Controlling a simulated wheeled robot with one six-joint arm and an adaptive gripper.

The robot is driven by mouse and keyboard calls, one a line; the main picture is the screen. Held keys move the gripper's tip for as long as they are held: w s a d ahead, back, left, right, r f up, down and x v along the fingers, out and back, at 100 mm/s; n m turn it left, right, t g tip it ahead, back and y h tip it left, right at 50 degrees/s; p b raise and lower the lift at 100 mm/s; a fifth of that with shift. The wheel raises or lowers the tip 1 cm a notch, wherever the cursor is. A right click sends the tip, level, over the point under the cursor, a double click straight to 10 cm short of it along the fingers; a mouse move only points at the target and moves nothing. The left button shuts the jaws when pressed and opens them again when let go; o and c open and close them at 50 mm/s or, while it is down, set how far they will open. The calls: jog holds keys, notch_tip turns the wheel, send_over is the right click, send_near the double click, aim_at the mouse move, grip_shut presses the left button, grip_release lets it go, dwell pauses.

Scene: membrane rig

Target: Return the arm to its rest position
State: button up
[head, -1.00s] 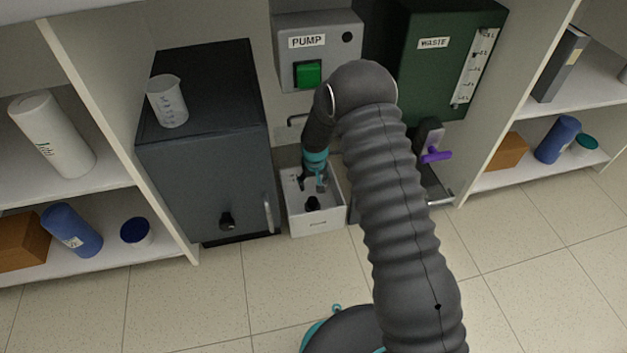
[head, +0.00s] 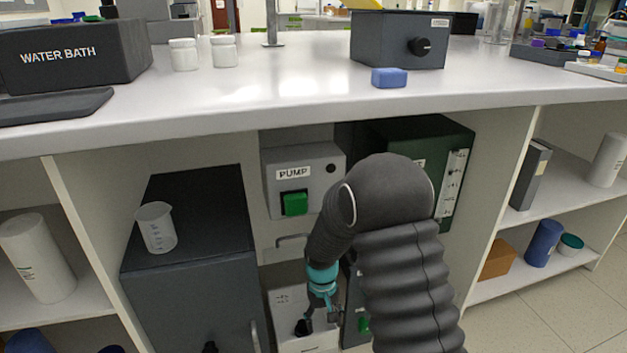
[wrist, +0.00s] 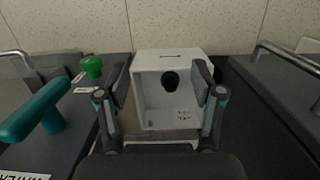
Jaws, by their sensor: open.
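My gripper (head: 320,312) hangs at the end of my dark ribbed arm, low under the bench. It is open, with its fingers apart. It is in front of a white box (head: 281,299) with a black knob, below the pump unit (head: 333,182). The wrist view shows my open gripper (wrist: 162,95) with the white box (wrist: 182,65) beyond and between the fingers. The black knob (wrist: 170,82) is centred there. Nothing is held. My arm hides part of the waste unit.
The bench top (head: 290,90) overhangs my arm. A grey cabinet (head: 190,275) with a beaker (head: 156,228) stands left, the green waste unit (head: 458,135) right. The wrist view shows a teal handle (wrist: 45,110) and green knob (wrist: 92,67) at left, a metal bar (wrist: 288,56) at right.

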jog(key=s+d+r+m+t+p, duration=0.1)
jog(key=s+d+r+t, duration=0.1)
jog(key=s+d+r, duration=0.2)
jog(key=s+d+r+m+t+p, duration=0.1)
jog(key=s+d+r, duration=0.3)
jog(key=s+r, duration=0.7)
jog(key=s+d+r+m+t+p, duration=0.1)
jog(key=s+d+r+t, duration=0.3)
jog(key=r, duration=1.6)
jog(key=s+d+p, duration=0.1)
jog(key=s, duration=0.3)
jog(key=shift+s+r, duration=0.15)
jog(key=shift+r, duration=0.15)
